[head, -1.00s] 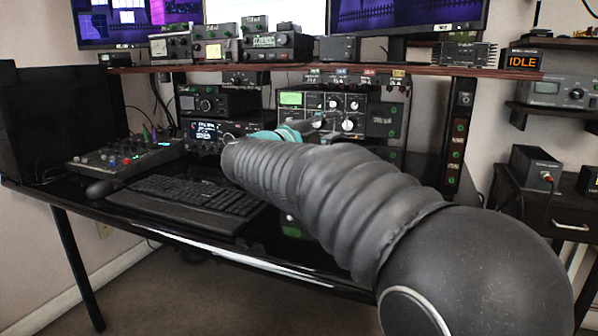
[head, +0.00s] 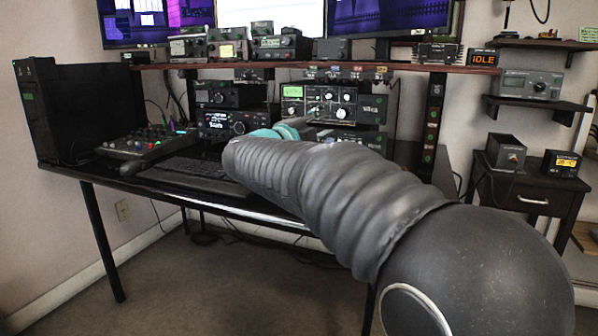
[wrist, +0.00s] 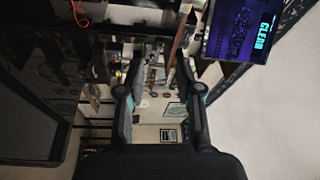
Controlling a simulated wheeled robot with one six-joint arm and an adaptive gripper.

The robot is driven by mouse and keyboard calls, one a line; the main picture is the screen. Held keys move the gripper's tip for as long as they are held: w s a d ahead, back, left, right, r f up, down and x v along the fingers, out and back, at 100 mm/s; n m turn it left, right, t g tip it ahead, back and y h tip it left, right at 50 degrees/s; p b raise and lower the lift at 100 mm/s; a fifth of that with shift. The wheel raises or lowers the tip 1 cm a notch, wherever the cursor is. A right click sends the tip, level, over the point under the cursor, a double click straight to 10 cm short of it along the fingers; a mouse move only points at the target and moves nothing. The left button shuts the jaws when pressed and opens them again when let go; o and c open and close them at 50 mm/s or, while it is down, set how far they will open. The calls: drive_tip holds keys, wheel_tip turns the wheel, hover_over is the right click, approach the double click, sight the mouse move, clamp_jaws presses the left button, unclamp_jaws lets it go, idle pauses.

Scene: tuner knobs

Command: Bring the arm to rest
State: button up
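My arm reaches out from the lower right of the head view toward the desk, covered in a ribbed dark sleeve. My gripper (head: 300,124) shows there only as a small teal and grey piece beyond the sleeve, partly hidden. In the wrist view my gripper (wrist: 160,72) has two dark fingers spread wide apart, with nothing held between them. In the head view the tuner panel with several knobs (head: 330,98) stands behind the gripper, under the desk shelf. The gripper overlaps its lower edge in the picture; I cannot tell the exact gap.
The desk holds a keyboard (head: 190,174), a small mixer (head: 148,142) and a black case (head: 85,110). Radios and monitors stand on the shelf (head: 230,66). A side table (head: 530,198) stands at the right. Bare floor (head: 200,280) lies before the desk.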

drive_tip(key=w+a+f+n+t+y, duration=0.2)
drive_tip(key=a+f+n+y, duration=0.1)
drive_tip(key=a+n+y, duration=0.3)
drive_tip(key=w+a+f+n+t+y, duration=0.1)
drive_tip(key=a+f+n+y, duration=0.2)
drive_tip(key=a+n+y, duration=0.35)
drive_tip(key=s+a+f+n+g+y, duration=0.3)
drive_tip(key=s+f+n+g+y, duration=0.25)
drive_tip(key=s+f+n, duration=0.3)
drive_tip(key=s+d+f+n+g+h, duration=0.1)
drive_tip(key=s+d+f+g, duration=0.1)
drive_tip(key=s+d+f, duration=0.4)
drive_tip(key=s+d+f+n+g+h, duration=0.1)
drive_tip(key=s+d+f+n+g, duration=0.15)
drive_tip(key=s, duration=0.55)
drive_tip(key=s+d+f+n+g+h, duration=0.1)
drive_tip(key=s+d+f+g, duration=0.2)
drive_tip(key=s+d+f, duration=0.3)
drive_tip(key=s+d+m+h, duration=0.2)
drive_tip(key=s+d+h, duration=0.1)
drive_tip(key=s+d, duration=0.9)
drive_tip(key=shift+r, duration=0.15)
